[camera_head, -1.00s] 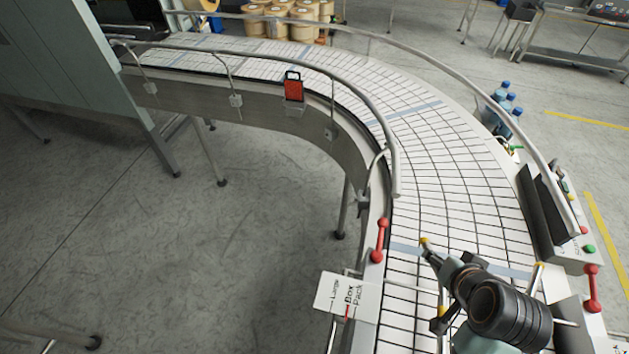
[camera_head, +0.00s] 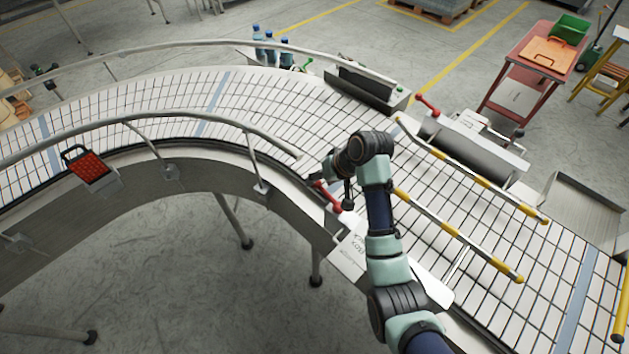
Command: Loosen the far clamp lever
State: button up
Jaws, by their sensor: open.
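Two red clamp levers show by the conveyor. The far clamp lever (camera_head: 428,105) is on the far side of the belt, beside the dark guide block, tilted, with nothing touching it. The near clamp lever (camera_head: 330,199) is on the near side of the belt, by the end of the inner guide rail. My gripper (camera_head: 328,188) is open over the near lever, its dark fingers spread to either side in the picture. I cannot tell whether it touches that lever. The belt's width separates it from the far lever.
Striped yellow rails (camera_head: 455,232) run along the belt to the right of my arm. A white sign (camera_head: 349,258) hangs by the near edge. A red device (camera_head: 88,167) is on the near conveyor side. Blue bottles (camera_head: 270,47) stand behind the belt. A red cart (camera_head: 527,77) stands farther back.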

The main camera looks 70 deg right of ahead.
jog(key=shift+x, duration=1.15)
jog(key=shift+w+a, duration=0.1)
grip_shut()
